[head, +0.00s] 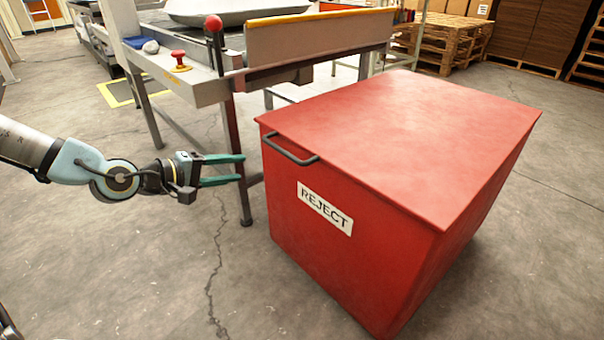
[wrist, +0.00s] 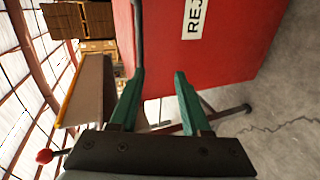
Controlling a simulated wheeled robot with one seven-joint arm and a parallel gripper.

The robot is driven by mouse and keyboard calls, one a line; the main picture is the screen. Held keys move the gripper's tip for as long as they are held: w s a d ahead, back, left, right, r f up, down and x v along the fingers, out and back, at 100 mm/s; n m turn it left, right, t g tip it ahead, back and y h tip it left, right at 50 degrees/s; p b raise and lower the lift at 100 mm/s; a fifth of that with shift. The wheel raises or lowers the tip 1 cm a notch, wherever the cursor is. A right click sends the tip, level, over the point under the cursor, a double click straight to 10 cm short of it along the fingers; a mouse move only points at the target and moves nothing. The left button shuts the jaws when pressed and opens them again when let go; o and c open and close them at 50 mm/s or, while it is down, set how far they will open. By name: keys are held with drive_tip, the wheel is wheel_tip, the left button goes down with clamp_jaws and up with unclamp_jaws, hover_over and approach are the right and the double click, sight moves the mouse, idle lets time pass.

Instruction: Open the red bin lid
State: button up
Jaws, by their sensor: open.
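The red bin (head: 330,245) stands on the floor with a white REJECT label (head: 325,208) on its front. Its flat red lid (head: 410,130) lies shut on top. A dark bar handle (head: 290,149) sticks out from the lid's front edge. My gripper (head: 243,169) is open and empty, left of the bin and a little below and left of the handle, apart from it. In the wrist view, the green fingers (wrist: 159,75) point at the red bin (wrist: 240,45). The handle (wrist: 138,35) shows beyond the left finger.
A grey work table (head: 190,85) with a red-knobbed lever (head: 214,24) and a red button (head: 179,56) stands behind my gripper. Its leg (head: 240,160) is close to the fingers. Pallets and boxes (head: 445,40) are at the back right. The floor (head: 120,260) in front is clear.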

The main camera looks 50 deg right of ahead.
sight(281, 148)
drive_tip(key=shift+n+h, duration=0.3)
drive_tip(key=shift+h, duration=0.5)
drive_tip(key=b+x, duration=0.1)
drive_tip(key=x, duration=0.3)
drive_tip(key=r+b+x, duration=0.1)
drive_tip(key=x, duration=0.4)
drive_tip(key=s+r+b+x, duration=0.1)
drive_tip(key=x, duration=0.3)
drive_tip(key=shift+d, duration=0.4)
drive_tip(key=shift+c, duration=0.4)
clamp_jaws()
drive_tip(key=shift+f, duration=0.1)
